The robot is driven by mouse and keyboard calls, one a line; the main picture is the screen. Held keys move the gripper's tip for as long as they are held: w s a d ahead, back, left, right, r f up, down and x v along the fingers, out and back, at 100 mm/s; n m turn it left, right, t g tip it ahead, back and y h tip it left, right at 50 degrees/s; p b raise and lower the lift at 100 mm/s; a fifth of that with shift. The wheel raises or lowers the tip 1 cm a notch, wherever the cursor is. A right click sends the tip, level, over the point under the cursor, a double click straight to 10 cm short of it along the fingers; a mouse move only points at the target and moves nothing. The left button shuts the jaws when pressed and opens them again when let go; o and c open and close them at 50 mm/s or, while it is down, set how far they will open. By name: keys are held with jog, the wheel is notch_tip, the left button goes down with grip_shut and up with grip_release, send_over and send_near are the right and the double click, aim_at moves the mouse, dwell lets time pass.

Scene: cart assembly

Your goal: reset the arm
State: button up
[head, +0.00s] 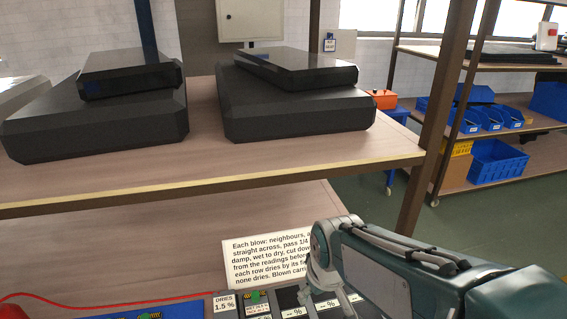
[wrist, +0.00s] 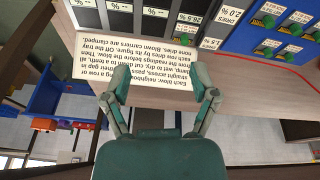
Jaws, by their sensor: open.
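My gripper (head: 325,285) is at the lower middle of the head view, with my arm reaching in from the lower right. In the wrist view my gripper (wrist: 161,84) shows two fingers spread apart with nothing between them. It is over a white printed sign (head: 268,262), which also shows upside down in the wrist view (wrist: 150,60). Whether the fingers touch the sign I cannot tell. Beside the sign is a blue panel (head: 196,308) with labelled slots and green pieces. In the head view my gripper hides part of the sign and panel.
A wooden shelf (head: 300,170) holds two large black cases (head: 95,122) (head: 290,112), each with a smaller one on top. A red cable (head: 75,300) lies lower left. Blue bins (head: 497,160) fill a rack at right.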

jog(key=s+d+r+m+t, duration=0.2)
jog(key=s+d+r+m, duration=0.3)
jog(key=s, duration=0.6)
jog(key=d+r, duration=0.2)
jog(key=d, duration=0.1)
jog(key=shift+d+h, duration=0.4)
